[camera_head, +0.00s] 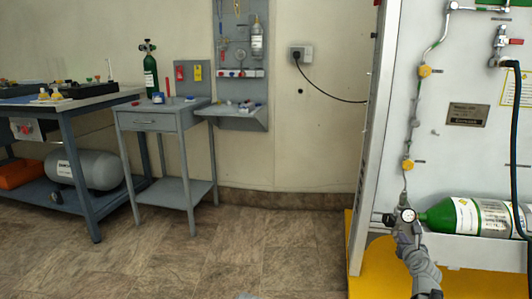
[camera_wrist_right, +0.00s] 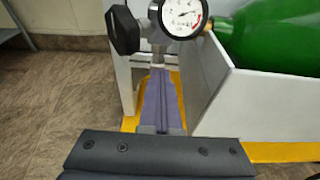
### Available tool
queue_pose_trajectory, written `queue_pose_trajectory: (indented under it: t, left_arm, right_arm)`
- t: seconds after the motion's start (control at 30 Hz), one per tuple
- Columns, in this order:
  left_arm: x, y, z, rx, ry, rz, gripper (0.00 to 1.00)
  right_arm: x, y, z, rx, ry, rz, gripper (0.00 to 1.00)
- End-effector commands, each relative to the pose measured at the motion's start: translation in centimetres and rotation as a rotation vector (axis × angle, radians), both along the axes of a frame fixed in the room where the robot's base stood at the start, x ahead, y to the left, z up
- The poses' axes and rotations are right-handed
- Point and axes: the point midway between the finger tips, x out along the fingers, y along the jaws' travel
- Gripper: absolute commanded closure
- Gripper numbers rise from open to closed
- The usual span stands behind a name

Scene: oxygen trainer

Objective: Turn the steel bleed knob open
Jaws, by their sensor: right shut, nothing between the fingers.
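The regulator with its round pressure gauge (camera_head: 407,215) sits at the neck of a green and white cylinder (camera_head: 470,216) on the right. In the right wrist view the gauge (camera_wrist_right: 184,14) shows large at the top, with a black knob (camera_wrist_right: 122,30) to its left. A short steel part (camera_wrist_right: 158,55) shows just below and left of the gauge; I cannot tell for sure that it is the bleed knob. My right gripper (camera_head: 408,236) is just below the gauge. In the wrist view its fingers (camera_wrist_right: 160,76) are together and empty, pointing at the steel part. Contact is unclear. My left gripper is out of view.
A white tray wall (camera_wrist_right: 215,85) stands close on the right of my fingers, in front of the green cylinder. The white panel (camera_head: 455,150) carries pipework and a dark hose (camera_head: 515,140). A grey side table (camera_head: 165,118) stands far left. The floor between is clear.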

Motion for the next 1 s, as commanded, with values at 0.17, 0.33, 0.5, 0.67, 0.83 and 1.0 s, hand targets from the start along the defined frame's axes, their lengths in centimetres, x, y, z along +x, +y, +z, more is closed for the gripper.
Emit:
queue_pose_trajectory:
  t: [0.17,0.33,0.5,0.67,0.83,1.0]
  left_arm:
    - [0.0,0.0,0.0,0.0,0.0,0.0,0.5]
    - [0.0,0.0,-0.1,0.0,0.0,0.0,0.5]
    - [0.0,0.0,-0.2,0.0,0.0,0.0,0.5]
    - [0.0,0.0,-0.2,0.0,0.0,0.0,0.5]
    - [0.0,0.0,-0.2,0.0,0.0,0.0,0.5]
    - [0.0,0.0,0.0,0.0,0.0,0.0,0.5]
  right_arm:
    - [0.1,0.5,0.0,0.0,0.0,0.0,1.0]
    - [0.2,1.0,-0.1,0.0,0.0,0.0,1.0]
    - [0.3,1.3,-0.2,0.0,0.0,0.001,1.0]
    - [0.3,1.4,-0.2,0.0,0.0,0.001,1.0]
    - [0.3,1.4,-0.2,0.0,0.001,0.001,1.0]
    - [0.3,1.4,-0.1,0.001,0.002,0.002,1.0]
